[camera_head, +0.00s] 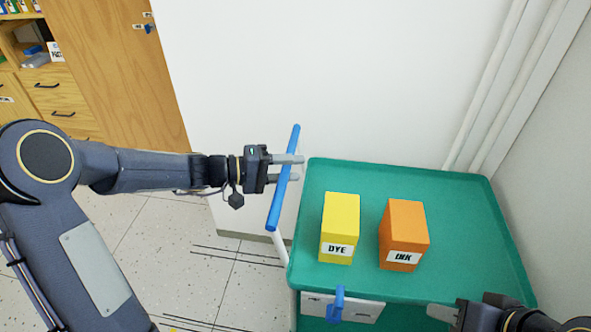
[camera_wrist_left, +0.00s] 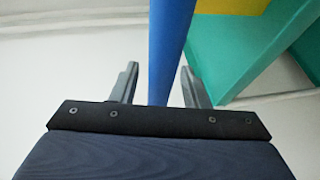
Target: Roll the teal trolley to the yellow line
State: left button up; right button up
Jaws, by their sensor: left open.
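The teal trolley (camera_head: 455,195) stands against the white wall at the right of the head view. Its blue handle bar (camera_head: 275,211) sticks out on the left side, and a teal corner of the trolley (camera_wrist_left: 237,55) shows in the left wrist view. My left gripper (camera_head: 301,168) is open, with its fingers on either side of the handle bar (camera_wrist_left: 170,45). Gaps show between bar and fingers. My right gripper (camera_head: 443,313) is partly in view at the trolley's front right; its jaw state is unclear. I cannot make out a yellow line clearly.
A yellow DYE box (camera_head: 341,222) and an orange INK box (camera_head: 404,228) stand upright on the trolley top. A blue latch (camera_head: 338,300) is on its front. White pipes (camera_head: 490,85) run behind it. Speckled floor (camera_head: 170,240) with dark lines lies open at left.

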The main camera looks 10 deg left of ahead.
pick_arm(q)
jog(key=shift+w+d+f, duration=0.1)
jog(key=shift+w+d, duration=0.1)
jog(key=shift+d, duration=0.4)
grip_shut()
